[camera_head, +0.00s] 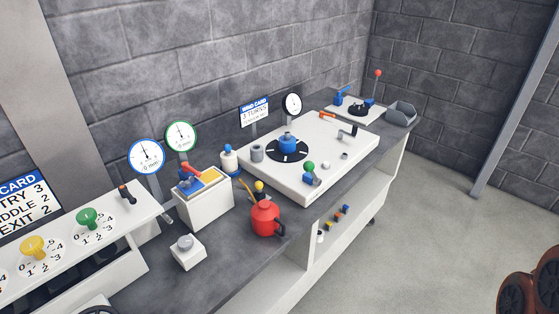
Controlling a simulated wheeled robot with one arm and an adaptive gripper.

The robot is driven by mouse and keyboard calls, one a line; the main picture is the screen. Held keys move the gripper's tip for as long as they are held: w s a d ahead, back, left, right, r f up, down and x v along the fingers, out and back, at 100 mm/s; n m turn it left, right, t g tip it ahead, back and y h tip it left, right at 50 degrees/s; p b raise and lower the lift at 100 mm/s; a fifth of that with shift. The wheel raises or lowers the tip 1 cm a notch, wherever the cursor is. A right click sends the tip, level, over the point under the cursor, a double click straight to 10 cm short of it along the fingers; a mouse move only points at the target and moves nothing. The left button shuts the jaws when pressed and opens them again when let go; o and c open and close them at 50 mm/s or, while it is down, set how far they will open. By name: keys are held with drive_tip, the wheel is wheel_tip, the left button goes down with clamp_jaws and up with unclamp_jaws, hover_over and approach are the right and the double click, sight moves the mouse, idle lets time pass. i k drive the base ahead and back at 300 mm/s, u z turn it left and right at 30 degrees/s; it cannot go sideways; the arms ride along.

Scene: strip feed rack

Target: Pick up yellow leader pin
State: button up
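No item is clearly recognisable as the yellow leader pin. A row of small coloured pieces sits on the lower shelf (300,262) under the bench, and a tiny yellow piece (337,217) among them may be it. They are too small to make out their shape. Another small yellow top (259,186) shows just behind the red can (266,218) on the bench. My gripper is not in view.
The dark bench (228,262) carries a white turntable unit (345,155), a white box with a red lever (205,208) and a small white block (187,252). A white dial panel (65,252) stands left. Open floor (415,235) lies right; brown rolls (530,290) stand lower right.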

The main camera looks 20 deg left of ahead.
sight(259, 185)
drive_tip(key=i, duration=2.05)
drive_tip(key=u, duration=4.15)
